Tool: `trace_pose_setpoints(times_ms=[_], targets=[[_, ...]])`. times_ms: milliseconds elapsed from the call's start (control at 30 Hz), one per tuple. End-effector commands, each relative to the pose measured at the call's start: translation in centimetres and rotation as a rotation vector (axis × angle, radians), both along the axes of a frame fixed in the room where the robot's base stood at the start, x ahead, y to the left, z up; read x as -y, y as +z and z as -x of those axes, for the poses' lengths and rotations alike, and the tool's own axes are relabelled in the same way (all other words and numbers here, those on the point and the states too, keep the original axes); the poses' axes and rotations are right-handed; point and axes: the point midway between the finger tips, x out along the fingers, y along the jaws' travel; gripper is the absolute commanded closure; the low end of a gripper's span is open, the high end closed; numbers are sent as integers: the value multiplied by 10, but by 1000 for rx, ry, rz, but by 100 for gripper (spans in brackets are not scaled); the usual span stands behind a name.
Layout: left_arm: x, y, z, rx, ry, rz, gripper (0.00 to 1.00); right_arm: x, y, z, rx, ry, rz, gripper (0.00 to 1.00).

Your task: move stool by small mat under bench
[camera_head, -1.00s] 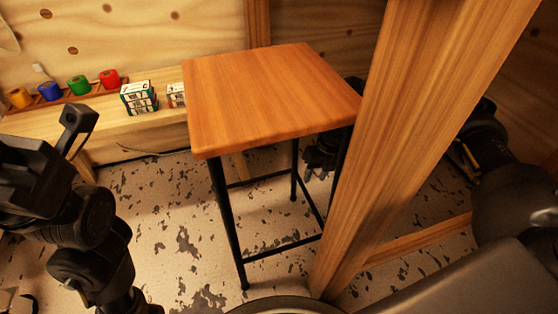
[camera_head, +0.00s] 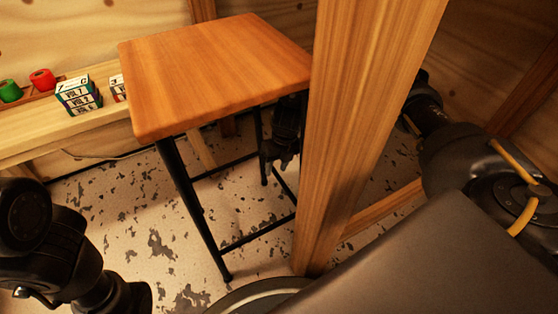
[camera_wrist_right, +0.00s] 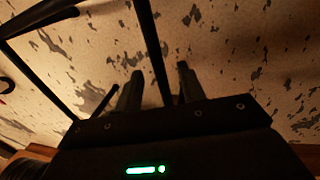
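The stool (camera_head: 215,75) stands upright, with an orange-brown wooden seat and black metal legs. A light wooden bench (camera_head: 40,142) runs along the wall at the left, behind the stool. My right gripper (camera_head: 283,150) is under the seat's right side, by a black stool leg. In the right wrist view, its two fingers (camera_wrist_right: 160,86) are apart, and a black stool bar (camera_wrist_right: 152,45) runs between them with gaps beside it. My left arm shows at the lower left, but its gripper is out of frame. I cannot make out a small mat.
A thick wooden post (camera_head: 350,140) stands just right of the stool and hides part of my right arm. Stacked boxes (camera_head: 78,95), a green roll (camera_head: 10,91) and a red roll (camera_head: 43,79) sit on the bench. The speckled floor left of the stool is open.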

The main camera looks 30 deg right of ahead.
Motion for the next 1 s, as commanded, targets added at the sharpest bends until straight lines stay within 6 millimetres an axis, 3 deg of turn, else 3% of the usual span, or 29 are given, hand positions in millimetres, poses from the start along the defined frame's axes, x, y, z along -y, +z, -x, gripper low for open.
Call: trace_pose_setpoints(times_ms=[33, 100, 300, 733, 1000], targets=[[-1, -12, -1, -4, 1, 1, 64, -2, -15, 0, -1, 0, 0, 60], [-1, -17, -1, -4, 1, 4, 64, -4, -24, 0, 0, 1, 0, 60], [-3, -28, -1, -5, 1, 9, 64, -8, -42, -1, 1, 1, 0, 60], [-3, -30, -1, -4, 0, 12, 64, -9, -47, -1, 1, 0, 0, 60], [-3, -30, -1, -5, 0, 12, 64, -9, -47, -1, 1, 1, 0, 93]])
